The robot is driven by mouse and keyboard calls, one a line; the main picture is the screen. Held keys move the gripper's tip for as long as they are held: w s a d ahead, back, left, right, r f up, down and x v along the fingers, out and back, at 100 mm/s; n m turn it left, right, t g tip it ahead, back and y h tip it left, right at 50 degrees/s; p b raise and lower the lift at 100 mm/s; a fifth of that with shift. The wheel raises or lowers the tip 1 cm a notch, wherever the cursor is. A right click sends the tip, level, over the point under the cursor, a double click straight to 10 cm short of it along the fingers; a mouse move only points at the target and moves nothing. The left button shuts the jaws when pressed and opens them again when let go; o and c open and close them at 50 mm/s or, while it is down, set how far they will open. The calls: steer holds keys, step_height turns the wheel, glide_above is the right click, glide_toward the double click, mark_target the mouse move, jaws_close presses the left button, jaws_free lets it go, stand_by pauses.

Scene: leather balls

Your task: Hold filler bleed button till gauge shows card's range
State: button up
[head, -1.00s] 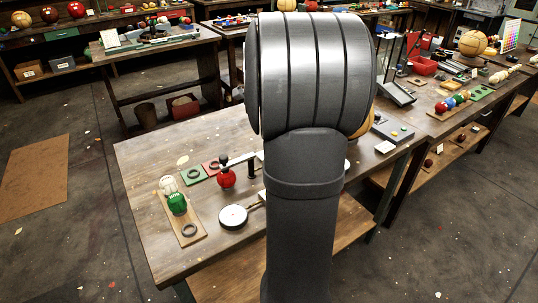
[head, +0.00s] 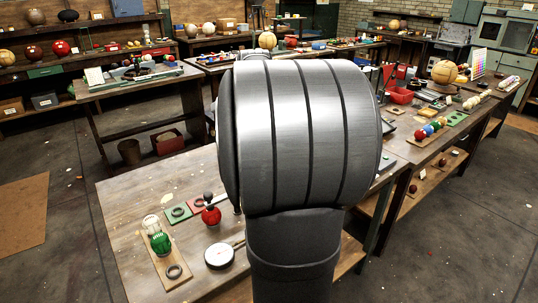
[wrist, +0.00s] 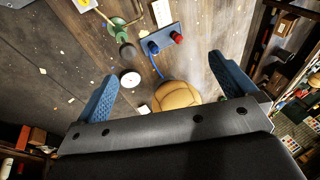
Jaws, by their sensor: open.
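In the wrist view my gripper (wrist: 163,66) is open, its two blue fingers spread with nothing between their tips. A tan leather ball (wrist: 176,96) shows beyond the jaws, low in the gap. Above it is a blue-grey filler panel (wrist: 163,39) with a dark blue knob and a red button (wrist: 177,37); a blue hose runs from it toward the ball. A small round white-faced dial (wrist: 130,79) lies left of the ball; its reading is too small to tell. A white card (wrist: 162,12) is near the top. In the head view my arm hides this area.
In the head view, the near bench (head: 125,205) holds a red ball (head: 211,215), a green ball (head: 160,243) and a white round dial (head: 219,256). Floor is open at left.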

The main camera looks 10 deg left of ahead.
steer(key=shift+c, duration=0.4)
stand_by(0.4)
steer(key=shift+f, duration=0.15)
steer(key=c, duration=0.4)
steer(key=s+f, duration=0.1)
steer(key=f, duration=0.2)
steer(key=s+f+g, duration=0.1)
steer(key=f, duration=0.2)
steer(key=s+f+g, duration=0.1)
steer(key=f, duration=0.3)
steer(key=shift+s+f+h, duration=0.1)
steer(key=shift+h, duration=0.2)
steer(key=c, duration=1.4)
steer(key=s+f, duration=0.1)
steer(key=f, duration=0.1)
steer(key=s+f+g, duration=0.1)
steer(key=s+f, duration=0.1)
steer(key=f, duration=0.1)
steer(key=s+f+g, duration=0.1)
steer(key=f, duration=0.2)
steer(key=shift+s+d+f+h, duration=0.2)
steer(key=shift+d+h, duration=0.1)
steer(key=shift+d, duration=0.1)
jaws_close()
steer(key=shift+f, duration=3.15)
steer(key=shift+f, duration=0.1)
